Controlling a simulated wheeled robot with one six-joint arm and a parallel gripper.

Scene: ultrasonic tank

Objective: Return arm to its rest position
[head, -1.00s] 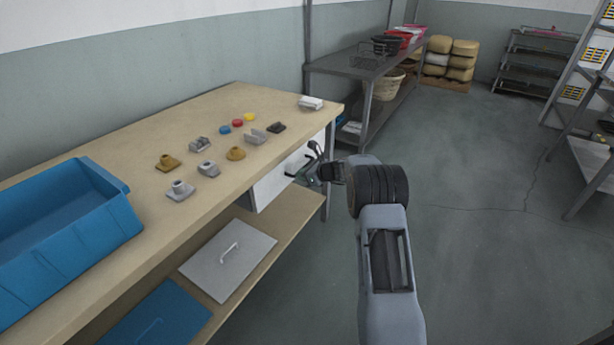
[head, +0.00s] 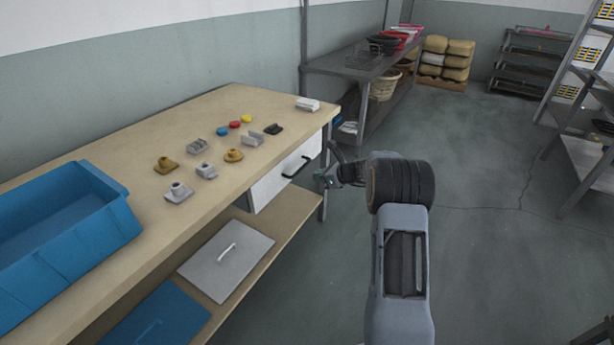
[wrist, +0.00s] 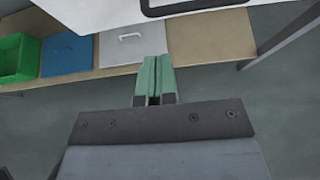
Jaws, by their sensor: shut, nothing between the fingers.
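My gripper (head: 322,180) is in front of the white drawer (head: 284,174) under the right end of the wooden bench, apart from the bench's front edge. In the wrist view its two green fingers (wrist: 154,82) are together with nothing between them. The white drawer front (wrist: 110,8) and part of its dark handle (wrist: 195,6) show at the top of that view. In the head view the drawer appears closed, with its dark handle (head: 297,166) in plain sight.
The wooden bench (head: 235,103) carries a blue bin (head: 100,235) and several small metal and coloured parts. Its lower shelf (head: 285,215) holds a grey lid (head: 228,262) and a blue lid (head: 160,318). A dark metal shelf table (head: 345,66) stands behind. The floor (head: 490,230) at right is open.

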